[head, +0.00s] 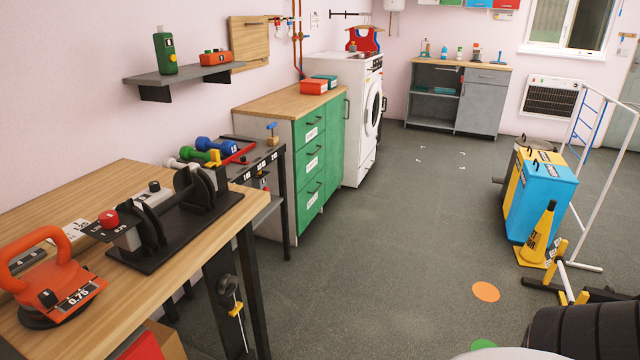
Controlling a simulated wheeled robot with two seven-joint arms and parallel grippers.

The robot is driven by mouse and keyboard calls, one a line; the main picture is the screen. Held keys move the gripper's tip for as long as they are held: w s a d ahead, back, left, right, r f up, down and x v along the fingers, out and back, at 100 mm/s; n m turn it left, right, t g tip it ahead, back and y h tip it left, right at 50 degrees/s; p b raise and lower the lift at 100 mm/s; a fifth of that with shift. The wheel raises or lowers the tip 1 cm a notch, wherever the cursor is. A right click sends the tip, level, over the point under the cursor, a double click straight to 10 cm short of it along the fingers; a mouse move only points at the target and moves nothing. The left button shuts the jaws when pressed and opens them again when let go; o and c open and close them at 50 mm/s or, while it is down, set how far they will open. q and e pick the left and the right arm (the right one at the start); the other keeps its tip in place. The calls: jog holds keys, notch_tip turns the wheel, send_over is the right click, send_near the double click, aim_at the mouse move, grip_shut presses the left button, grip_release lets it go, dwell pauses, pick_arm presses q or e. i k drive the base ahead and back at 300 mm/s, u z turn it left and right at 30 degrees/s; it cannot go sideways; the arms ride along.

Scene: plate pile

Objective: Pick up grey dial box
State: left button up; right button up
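No thing in view is plainly a grey dial box. A small grey piece with a dark round top (153,188) sits among the black plates on the wooden table (185,268) at left. A dark grey plate with a red knob (108,219) and white lettering is at the left end of the same black stand (190,228). I cannot tell whether either is the dial box. Neither of my grippers is in view.
An orange-handled tool marked 0.75 (66,302) stands at the table's near left. A dumbbell rack (262,153) and green cabinet (322,150) stand beyond. Open floor (400,240) lies right of the table. A yellow cone (540,235) and black ribbed stack (585,332) are at right.

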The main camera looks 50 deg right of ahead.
aim_at(259, 182)
jog(key=z, duration=1.65)
jog(key=k, duration=1.1)
jog(key=z, duration=0.8)
jog(key=i, duration=2.15)
jog(key=u, duration=0.3)
jog(key=i, duration=2.1)
jog(key=u, duration=2.2)
jog(key=i, duration=1.15)
jog(key=u, duration=1)
